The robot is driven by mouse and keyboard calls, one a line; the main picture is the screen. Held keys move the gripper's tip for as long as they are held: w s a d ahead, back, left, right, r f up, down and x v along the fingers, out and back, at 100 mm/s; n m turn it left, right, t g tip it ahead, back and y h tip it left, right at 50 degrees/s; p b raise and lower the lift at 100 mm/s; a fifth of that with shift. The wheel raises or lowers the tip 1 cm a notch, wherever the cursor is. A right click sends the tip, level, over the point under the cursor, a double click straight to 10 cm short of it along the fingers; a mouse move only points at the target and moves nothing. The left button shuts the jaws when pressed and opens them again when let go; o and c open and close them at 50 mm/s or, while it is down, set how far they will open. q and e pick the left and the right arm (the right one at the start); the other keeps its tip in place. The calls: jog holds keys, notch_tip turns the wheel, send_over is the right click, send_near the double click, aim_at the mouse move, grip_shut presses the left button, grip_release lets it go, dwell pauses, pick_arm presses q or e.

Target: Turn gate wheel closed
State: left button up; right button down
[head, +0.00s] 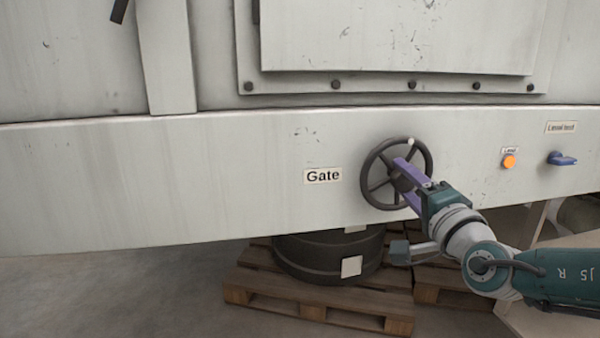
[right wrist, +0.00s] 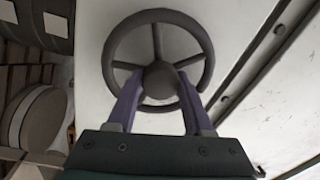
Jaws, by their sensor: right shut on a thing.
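The gate wheel (head: 367,176) is a dark spoked handwheel on the pale machine panel, just right of the "Gate" label (head: 323,176). A small pale knob or mark shows at the upper right of its rim. My right gripper (head: 402,178) reaches in from the lower right, with its purple fingers at the wheel's middle. In the right wrist view, the fingers stand on either side of the hub of the wheel (right wrist: 160,16), shut on it. The fingers hide part of the lower rim and spokes. My left gripper is not in view.
Right of the wheel are a lit orange button (head: 509,162) and a blue lever (head: 562,159) under a "Level test" label (head: 561,127). Below, a dark drum (head: 310,262) stands on a wooden pallet (head: 260,288). The panel left of the label is clear.

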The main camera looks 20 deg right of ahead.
jog(key=shift+r+n+y, duration=0.1)
jog(key=shift+n+y, duration=0.3)
jog(key=shift+n, duration=0.8)
jog(key=shift+c, duration=1.7)
grip_release()
jog(key=shift+s, duration=0.1)
jog(key=shift+s+a+p, duration=0.1)
jog(key=shift+s+p, duration=0.2)
jog(key=shift+p, duration=0.25)
jog(key=p+v, duration=0.3)
jog(key=v, duration=0.6)
